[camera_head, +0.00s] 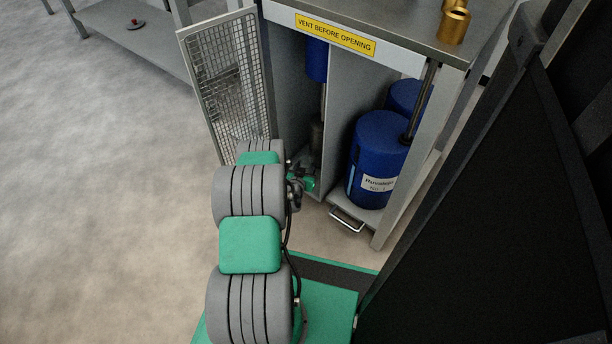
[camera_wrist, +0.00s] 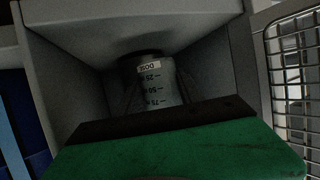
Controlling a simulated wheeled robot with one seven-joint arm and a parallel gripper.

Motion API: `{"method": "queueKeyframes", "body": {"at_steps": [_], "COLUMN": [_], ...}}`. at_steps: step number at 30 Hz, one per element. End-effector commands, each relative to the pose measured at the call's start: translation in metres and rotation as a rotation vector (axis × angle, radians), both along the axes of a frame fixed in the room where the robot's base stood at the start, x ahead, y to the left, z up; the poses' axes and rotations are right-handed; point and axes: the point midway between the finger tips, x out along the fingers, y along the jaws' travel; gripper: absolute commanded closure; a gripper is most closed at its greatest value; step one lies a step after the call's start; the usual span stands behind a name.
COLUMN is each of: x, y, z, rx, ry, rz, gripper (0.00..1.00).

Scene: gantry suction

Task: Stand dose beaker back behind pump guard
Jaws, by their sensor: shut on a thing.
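The dose beaker (camera_wrist: 152,84), a clear grey vessel with a DOSE label and dark graduation marks, shows in the wrist view just beyond my gripper (camera_wrist: 158,118). My gripper is shut on it; the contact is largely hidden by the dark and green front part of the gripper. In the head view my gripper (camera_head: 307,182) is low at the opening of the cabinet's left compartment, and the beaker cannot be made out there. The mesh guard door (camera_head: 227,80) stands open on the left; it also shows at the right of the wrist view (camera_wrist: 295,75).
A blue cylinder (camera_head: 317,60) with a rod hangs in the left compartment. Blue drums (camera_head: 378,150) stand in the right compartment, behind a pull-out handle (camera_head: 348,222). A grey divider (camera_head: 345,105) separates the compartments. Brass parts (camera_head: 453,24) stand on top. Floor at left is clear.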

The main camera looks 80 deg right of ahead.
Motion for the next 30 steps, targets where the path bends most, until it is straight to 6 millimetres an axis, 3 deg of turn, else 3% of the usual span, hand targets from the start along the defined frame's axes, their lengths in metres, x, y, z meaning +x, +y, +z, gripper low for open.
{"method": "queueKeyframes", "body": {"at_steps": [1,4,14,15,23,30], "x": [0.000,0.000,0.000,0.000,0.000,0.000], "y": [0.000,0.000,0.000,0.001,0.001,0.000], "z": [-0.016,-0.032,-0.033,-0.033,-0.033,-0.032], "rx": [0.001,0.000,0.000,0.001,0.000,0.000], "ry": [0.001,0.000,0.000,0.000,0.000,0.000], "rz": [-0.001,0.000,-0.001,-0.001,-0.001,-0.001], "gripper": [1.00,1.00,1.00,0.55,0.35,0.35]}}
